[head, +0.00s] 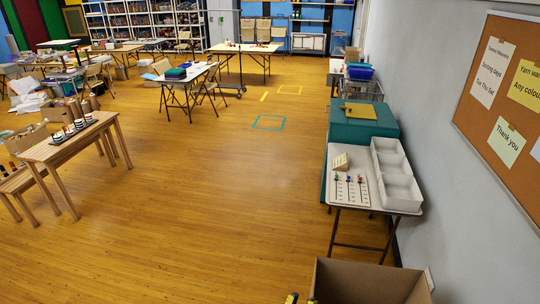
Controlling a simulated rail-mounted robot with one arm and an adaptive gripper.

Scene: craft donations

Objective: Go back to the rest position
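I cannot clearly make out my gripper in the head view. Two small dark shapes with yellow parts (291,298) poke up at the bottom edge, left of an open cardboard box. They are cut off by the frame, and I cannot tell whether they belong to my gripper. No arm link shows clearly, and I cannot see anything held.
The cardboard box (365,283) is at the bottom right. Behind it, a folding table (349,191) with white trays (396,184) stands along the wall. A wooden table (53,149) with several jars is at left. The middle floor (220,190) is clear.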

